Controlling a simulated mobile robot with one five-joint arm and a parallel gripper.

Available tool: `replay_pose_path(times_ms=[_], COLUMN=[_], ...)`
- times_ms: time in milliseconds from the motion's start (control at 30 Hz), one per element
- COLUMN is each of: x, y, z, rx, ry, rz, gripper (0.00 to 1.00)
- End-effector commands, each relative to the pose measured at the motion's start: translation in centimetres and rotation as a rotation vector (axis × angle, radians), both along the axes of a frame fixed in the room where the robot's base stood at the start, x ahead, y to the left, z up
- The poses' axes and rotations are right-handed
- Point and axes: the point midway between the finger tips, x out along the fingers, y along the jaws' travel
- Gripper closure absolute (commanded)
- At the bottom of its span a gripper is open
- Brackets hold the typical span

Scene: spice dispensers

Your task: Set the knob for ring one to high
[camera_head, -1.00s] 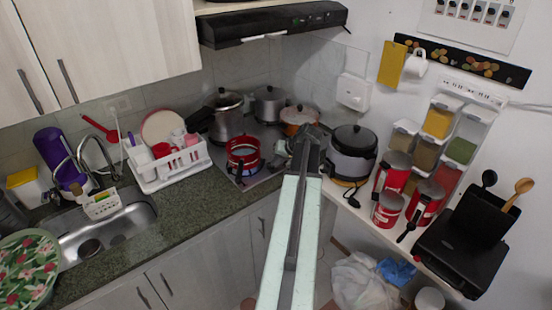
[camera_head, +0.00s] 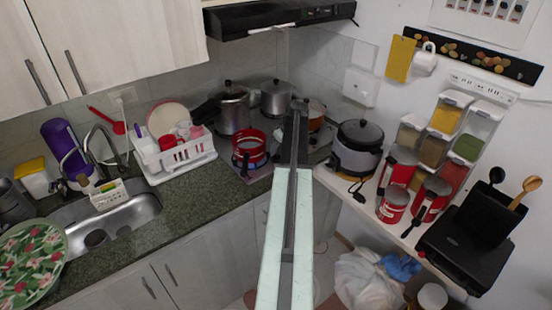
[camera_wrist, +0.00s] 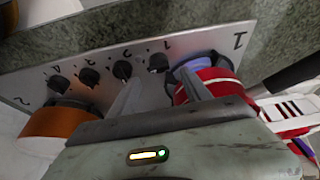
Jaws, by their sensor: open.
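The knob for ring one (camera_wrist: 158,62) is a small black knob by a printed "1" on the grey stove panel (camera_wrist: 106,62) in the wrist view. My gripper (camera_wrist: 161,76) is open, with one finger on either side of the line to this knob. I cannot tell whether the fingers touch it. The knob's setting is too small to read. Other black knobs (camera_wrist: 89,76) stand in a row to its left. In the head view my gripper (camera_head: 299,106) is over the stove and my arm hides the knobs.
An orange pot (camera_wrist: 58,122) is at the lower left. In the head view, metal pots (camera_head: 275,100) stand behind, and a rice cooker (camera_head: 357,155) stands to the right.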

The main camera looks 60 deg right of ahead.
Motion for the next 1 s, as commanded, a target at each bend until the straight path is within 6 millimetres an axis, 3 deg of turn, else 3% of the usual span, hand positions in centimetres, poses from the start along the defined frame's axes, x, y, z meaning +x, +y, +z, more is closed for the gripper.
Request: replay_pose_path(times_ms=[33,233,567,800,1000], x=[0.4,1.6,2.1,2.1,2.1], y=[-0.2,-0.6,-0.7,-0.6,-0.7], z=[-1.7,-4.9,-5.2,-5.2,-5.2], rx=[0.000,0.000,0.000,0.001,0.000], ry=[0.000,0.000,-0.001,-0.001,-0.001], rz=[0.000,-0.001,0.000,0.000,0.012], gripper=[0.44,0.44,0.44,1.00,1.00])
